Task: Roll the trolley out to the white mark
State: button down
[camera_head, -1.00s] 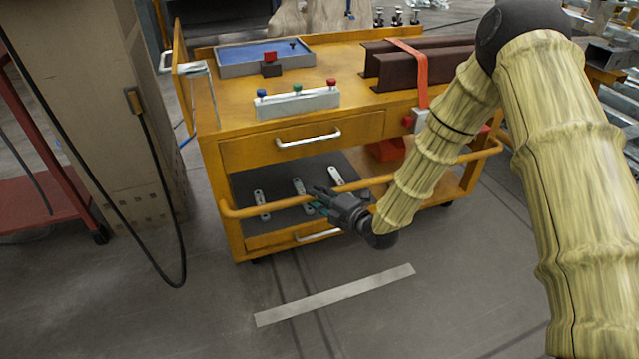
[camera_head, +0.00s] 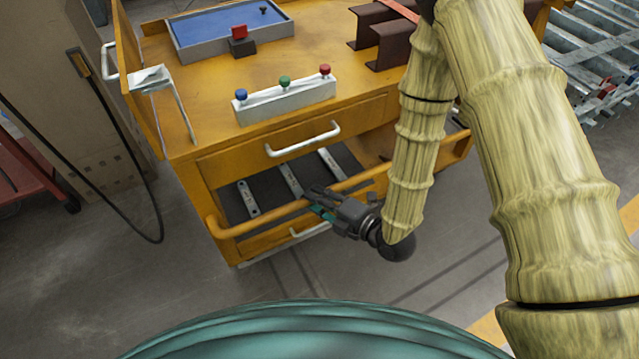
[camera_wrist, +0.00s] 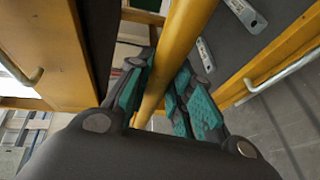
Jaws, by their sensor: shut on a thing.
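The orange trolley (camera_head: 222,166) stands on the grey floor, its front side facing me. A round orange push bar (camera_head: 243,224) runs across that front, below the upper drawer. My gripper (camera_head: 322,203) is shut on the bar, near its middle. In the wrist view the bar (camera_wrist: 176,48) passes between my teal-padded fingers. The white mark does not show in either current view; the floor close to me is covered by a teal rounded shape at the bottom of the head view.
The trolley top carries a blue-lined tray (camera_head: 228,27), a block with coloured knobs (camera_head: 286,101) and dark steel beams (camera_head: 388,40). A tall brown cabinet (camera_head: 60,60) with a hanging cable and a red cart (camera_head: 28,180) stand at left. Metal racking (camera_head: 590,60) is at right.

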jog(key=shift+s+f, duration=0.3)
jog(key=shift+s, duration=0.45)
jog(key=c, duration=1.3)
grip_release()
jog(key=shift+c, duration=0.2)
jog(key=shift+o, duration=0.3)
jog(key=shift+w, duration=0.1)
jog(key=shift+d+r, duration=0.1)
jog(key=shift+d, duration=0.05)
jog(key=shift+w, duration=0.1)
jog(key=v, duration=1.2)
